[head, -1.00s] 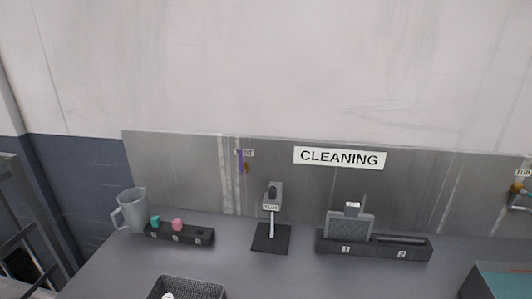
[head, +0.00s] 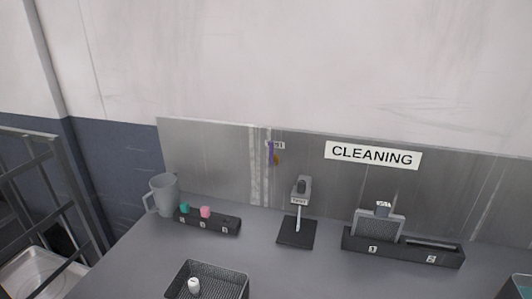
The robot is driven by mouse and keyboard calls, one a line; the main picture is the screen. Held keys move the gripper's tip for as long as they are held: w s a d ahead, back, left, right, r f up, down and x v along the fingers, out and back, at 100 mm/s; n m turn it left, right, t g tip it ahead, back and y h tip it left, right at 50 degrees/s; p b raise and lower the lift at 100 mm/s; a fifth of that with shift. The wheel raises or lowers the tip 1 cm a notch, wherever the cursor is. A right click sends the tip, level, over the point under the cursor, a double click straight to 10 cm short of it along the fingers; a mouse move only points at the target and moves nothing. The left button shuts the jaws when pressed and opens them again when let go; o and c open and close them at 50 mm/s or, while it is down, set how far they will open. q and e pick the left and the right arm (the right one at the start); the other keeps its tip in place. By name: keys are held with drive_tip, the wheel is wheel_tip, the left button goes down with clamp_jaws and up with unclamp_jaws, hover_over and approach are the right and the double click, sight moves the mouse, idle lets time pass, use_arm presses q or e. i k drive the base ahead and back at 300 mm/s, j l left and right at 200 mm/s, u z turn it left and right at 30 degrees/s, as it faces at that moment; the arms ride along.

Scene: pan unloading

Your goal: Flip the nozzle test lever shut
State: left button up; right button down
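The nozzle test stand (head: 301,190) is a grey block at the back of the table, with a small dark knob on top and a label on its front. A pale lever (head: 298,217) points down from it over a black square base plate (head: 296,236). The picture is too small to tell whether the lever is open or shut. Neither of my grippers shows in the head view.
A grey jug (head: 163,196) and a black rack (head: 222,224) with teal and pink pieces stand left. A mesh basket (head: 231,272) holding a white piece is in front. A numbered holder (head: 420,255) with a grey slab stands right. Table between is clear.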

sight(272, 164)
drive_tip(key=j+u, duration=0.15)
drive_tip(key=j, duration=0.85)
drive_tip(key=j+u, duration=0.2)
drive_tip(key=j, duration=0.8)
drive_tip(key=j+u, duration=0.15)
drive_tip(key=j, duration=0.85)
drive_tip(key=i, duration=0.05)
